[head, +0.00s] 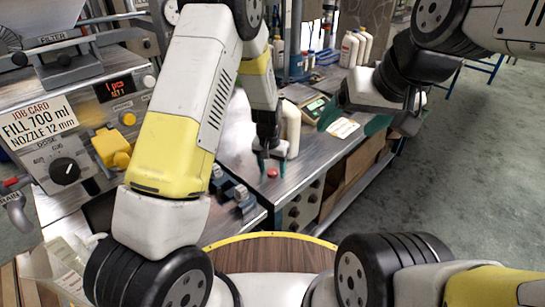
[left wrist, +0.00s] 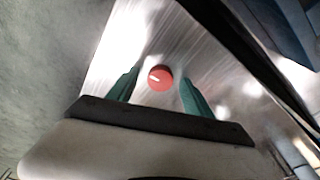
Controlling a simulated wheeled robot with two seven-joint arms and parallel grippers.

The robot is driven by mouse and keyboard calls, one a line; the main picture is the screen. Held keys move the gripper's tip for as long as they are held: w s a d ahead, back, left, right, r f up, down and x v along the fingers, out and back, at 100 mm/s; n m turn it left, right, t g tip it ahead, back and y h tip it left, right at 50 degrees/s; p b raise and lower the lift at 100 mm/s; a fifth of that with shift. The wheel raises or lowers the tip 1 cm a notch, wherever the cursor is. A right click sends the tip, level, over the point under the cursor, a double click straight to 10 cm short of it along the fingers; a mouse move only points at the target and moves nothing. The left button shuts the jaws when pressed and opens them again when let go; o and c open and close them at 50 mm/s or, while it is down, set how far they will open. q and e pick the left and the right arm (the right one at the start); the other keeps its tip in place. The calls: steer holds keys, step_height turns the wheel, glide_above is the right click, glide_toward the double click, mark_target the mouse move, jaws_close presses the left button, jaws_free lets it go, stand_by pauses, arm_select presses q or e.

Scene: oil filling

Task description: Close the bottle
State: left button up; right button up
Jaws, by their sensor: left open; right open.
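A small round red cap (head: 272,173) lies on the metal bench near its front edge. My left gripper (head: 271,163) points down over it, open, with its green fingers on either side. In the left wrist view the red cap (left wrist: 160,78) shows between the two fingers of the left gripper (left wrist: 160,88), with a gap on each side. A white bottle (head: 292,126) stands upright on the bench just behind the left gripper; its lower part is partly hidden. My right gripper (head: 353,119) is open and empty, in the air to the right of the bottle.
Several white bottles (head: 349,50) stand farther back. A filling machine with a job card (head: 40,122) is at left. Open floor is at right.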

mark_target(273, 170)
arm_select(q)
jaws_close()
steer(key=shift+r, duration=0.1)
steer(key=shift+r, duration=0.5)
step_height(273, 170, up, 2)
steer(key=shift+r, duration=0.1)
steer(key=s+d+r, duration=0.1)
steer(key=s, duration=1.5)
steer(key=shift+d+r, duration=0.35)
steer(key=shift+d, duration=0.05)
